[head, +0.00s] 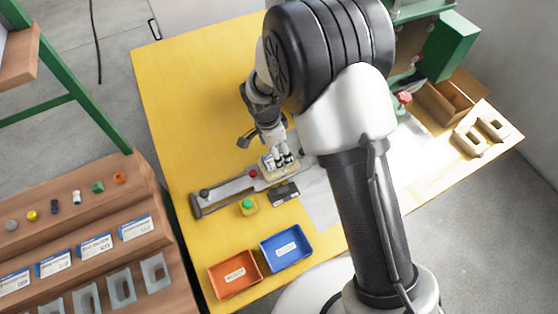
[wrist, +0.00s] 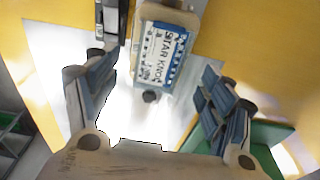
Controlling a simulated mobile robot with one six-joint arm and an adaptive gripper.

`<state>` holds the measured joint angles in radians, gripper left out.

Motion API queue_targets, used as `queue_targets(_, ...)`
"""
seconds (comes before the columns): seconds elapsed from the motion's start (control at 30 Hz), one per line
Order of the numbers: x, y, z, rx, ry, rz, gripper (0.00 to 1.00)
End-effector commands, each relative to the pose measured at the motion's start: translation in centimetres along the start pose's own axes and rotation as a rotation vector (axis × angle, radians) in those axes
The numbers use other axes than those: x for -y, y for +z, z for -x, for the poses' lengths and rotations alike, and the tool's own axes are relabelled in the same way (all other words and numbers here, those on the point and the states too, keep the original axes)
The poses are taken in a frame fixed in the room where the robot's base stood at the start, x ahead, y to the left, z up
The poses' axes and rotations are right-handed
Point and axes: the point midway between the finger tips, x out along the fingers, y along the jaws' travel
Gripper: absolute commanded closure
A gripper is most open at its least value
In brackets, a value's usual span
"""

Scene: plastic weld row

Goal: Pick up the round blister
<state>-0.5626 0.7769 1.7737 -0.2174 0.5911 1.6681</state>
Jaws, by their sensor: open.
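A blister pack with a blue and white card marked "STAR KNOB" (wrist: 160,55) lies in a cream-coloured nest (wrist: 185,17) in the wrist view. I cannot tell from its visible face whether the blister is round. My gripper (wrist: 153,72) is open, with one blue-padded finger on each side below the pack, and nothing is held between them. In the head view my gripper (head: 280,158) points down over the nest (head: 264,167) on the grey slide fixture. The pack there is mostly hidden by the fingers.
The fixture rail (head: 222,192) runs across the yellow table (head: 175,120). A wooden rack (head: 95,215) with small parts and cards stands left. The table's back left is clear.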

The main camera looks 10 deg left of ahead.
Motion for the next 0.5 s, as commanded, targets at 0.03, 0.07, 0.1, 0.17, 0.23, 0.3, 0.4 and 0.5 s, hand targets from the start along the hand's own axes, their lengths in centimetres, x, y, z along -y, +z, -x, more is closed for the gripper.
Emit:
queue_targets(0.03, 0.0, 0.0, -0.3, 0.0, 0.001, 0.0, 0.25)
queue_targets(0.07, 0.0, -0.1, -0.5, 0.0, 0.001, 0.0, 0.25)
queue_targets(0.1, 0.0, -0.1, -0.9, 0.0, 0.002, 0.0, 0.25)
queue_targets(0.17, 0.0, -0.1, -1.8, 0.0, 0.003, 0.0, 0.25)
queue_targets(0.23, 0.0, -0.2, -2.9, 0.0, 0.002, 0.0, 0.25)
queue_targets(0.3, 0.0, -0.2, -4.1, 0.001, 0.003, 0.0, 0.25)
queue_targets(0.4, 0.0, -0.3, -5.1, 0.0, 0.002, 0.0, 0.25)
queue_targets(0.5, 0.1, -0.3, -5.2, 0.0, 0.001, 0.0, 0.25)
